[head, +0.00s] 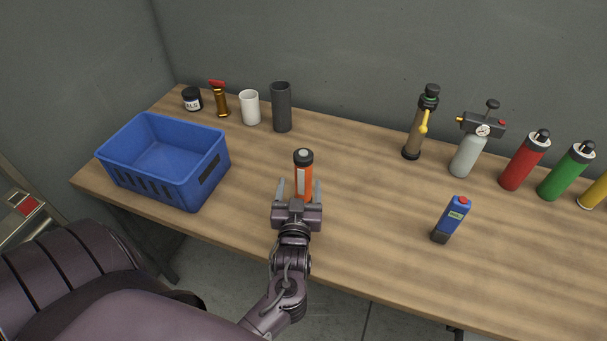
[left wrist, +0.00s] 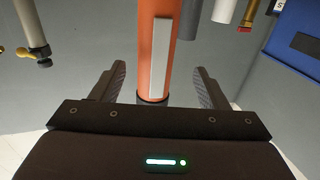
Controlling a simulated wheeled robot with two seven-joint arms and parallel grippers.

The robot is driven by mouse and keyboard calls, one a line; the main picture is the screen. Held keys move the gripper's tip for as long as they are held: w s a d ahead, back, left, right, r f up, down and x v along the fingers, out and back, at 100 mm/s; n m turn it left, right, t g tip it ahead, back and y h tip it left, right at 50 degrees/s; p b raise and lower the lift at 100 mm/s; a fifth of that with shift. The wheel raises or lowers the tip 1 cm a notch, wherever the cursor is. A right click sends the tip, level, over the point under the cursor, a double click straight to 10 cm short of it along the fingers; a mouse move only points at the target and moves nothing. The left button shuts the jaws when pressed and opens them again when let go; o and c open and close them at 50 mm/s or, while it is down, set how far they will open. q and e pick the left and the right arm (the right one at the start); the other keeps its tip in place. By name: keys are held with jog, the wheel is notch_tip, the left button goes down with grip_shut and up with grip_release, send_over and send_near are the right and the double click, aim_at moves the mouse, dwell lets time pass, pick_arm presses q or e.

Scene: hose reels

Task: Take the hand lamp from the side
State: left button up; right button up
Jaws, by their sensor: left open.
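The hand lamp (head: 303,172) is an orange cylinder with a black cap and a pale strip down its side. It stands upright on the wooden table, near the front edge. My left gripper (head: 300,184) comes from the front edge, open, with one finger on each side of the lamp's lower part. In the left wrist view the orange lamp body (left wrist: 180,45) stands between the two spread fingers (left wrist: 160,75), with a gap showing on both sides. The lamp's foot is hidden behind the gripper in the head view. My right gripper is not in view.
A blue crate (head: 205,188) stands left. A blue device (head: 453,217) and several bottles stand right. Table beside the lamp is clear.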

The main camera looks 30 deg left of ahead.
pick_arm(q)
jog(key=shift+w+a, duration=0.25)
jog(key=shift+w, duration=0.3)
jog(key=shift+w+a, duration=0.2)
jog(key=shift+w, duration=0.1)
jog(key=shift+w+a+f+p, duration=0.1)
jog(key=shift+w+p, duration=0.2)
jog(key=p+x, duration=0.1)
jog(key=x, duration=0.3)
jog(key=shift+w+f+p, duration=0.2)
jog(key=shift+w+p, duration=0.15)
jog(key=c, duration=1.2)
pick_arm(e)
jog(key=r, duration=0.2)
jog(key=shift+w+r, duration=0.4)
